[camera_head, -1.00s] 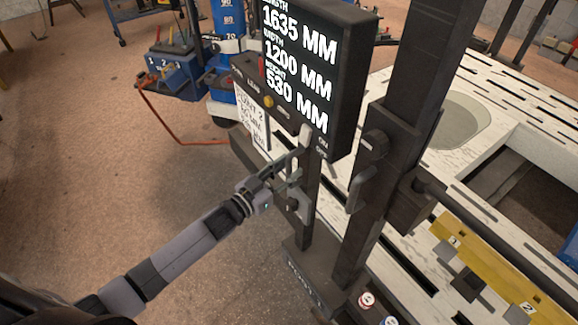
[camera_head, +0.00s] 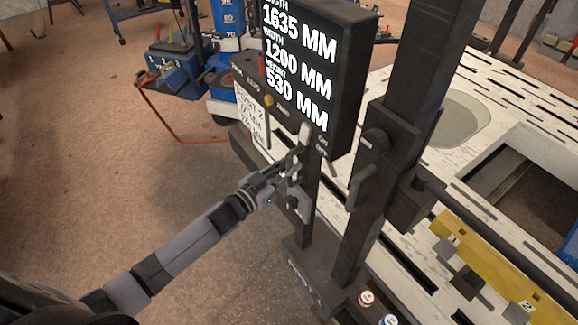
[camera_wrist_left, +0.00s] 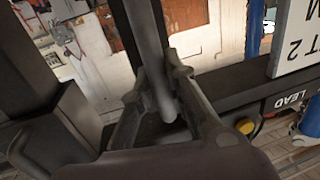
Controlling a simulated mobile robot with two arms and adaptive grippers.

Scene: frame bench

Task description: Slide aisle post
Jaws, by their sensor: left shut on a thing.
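The aisle post is most likely the tall dark upright (camera_head: 408,85) by the white slotted bench, but I see no label naming it. It has a black clamp handle (camera_head: 360,185) on its near side. My left gripper (camera_head: 292,163) is shut on this grey lever. In the left wrist view the lever (camera_wrist_left: 150,45) runs down between the fingers (camera_wrist_left: 158,88). My right gripper is out of view.
The white slotted bench (camera_head: 385,230) has a sink basin and a yellow numbered bar (camera_head: 490,265) along it. A white notice (camera_head: 250,118) hangs left of the lever. The floor at left is open.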

